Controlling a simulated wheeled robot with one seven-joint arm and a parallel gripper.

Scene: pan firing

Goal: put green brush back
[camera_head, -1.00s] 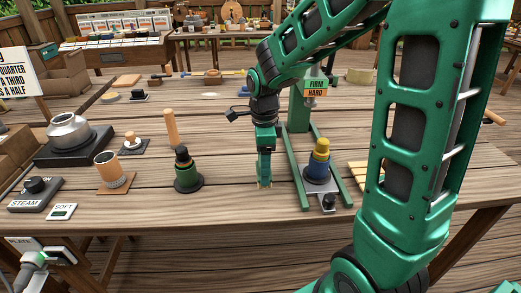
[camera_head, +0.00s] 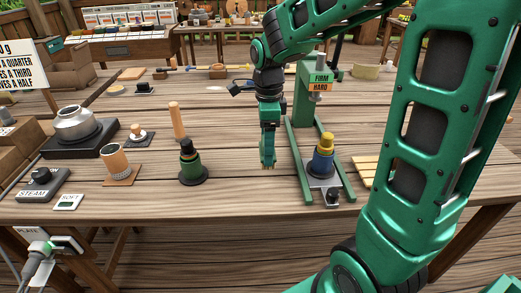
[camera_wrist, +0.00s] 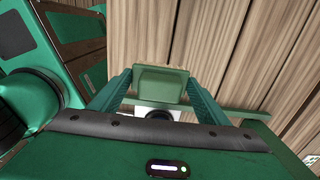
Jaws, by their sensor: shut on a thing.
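My gripper (camera_head: 268,158) points down over the middle of the table, left of the green press. In the wrist view, its two fingers (camera_wrist: 162,92) are shut on a green block-like piece, which I take to be the green brush (camera_wrist: 162,82). In the head view, the gripper's green fingers largely hide this piece. A small tan edge shows at the lower tip. I cannot tell whether it touches the wood.
The green press (camera_head: 304,95) stands close on the right, with a blue-and-yellow piece (camera_head: 323,158) in its base. A dark piece with a green band (camera_head: 190,165) stands on the left, near a wooden peg (camera_head: 176,121). Bare planks lie between.

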